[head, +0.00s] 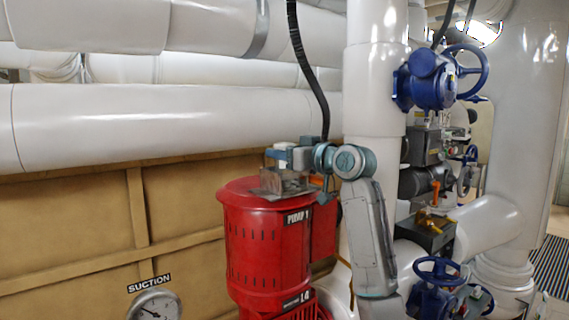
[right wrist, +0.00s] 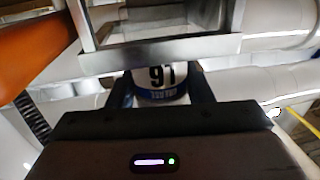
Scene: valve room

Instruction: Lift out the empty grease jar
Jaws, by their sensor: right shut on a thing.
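The grease jar (right wrist: 160,84) shows in the right wrist view as a white jar with large dark digits and a blue band of lettering. It sits between the two dark fingers of my right gripper (right wrist: 162,76), which is shut on it. In the head view my right gripper (head: 283,161) is over the top of the red pump, by a grey metal open-framed holder (head: 283,184). That holder's metal edge (right wrist: 160,54) lies just beyond the jar in the wrist view. I cannot tell whether the jar is inside or clear of it. My left gripper is not in view.
The red pump (head: 262,235) labelled PUMP 1 stands below the gripper. White pipes (head: 170,125) run behind at the left, and a thick vertical pipe (head: 375,90) rises close to my right arm. Blue valves (head: 430,78) and a suction gauge (head: 155,305) are nearby.

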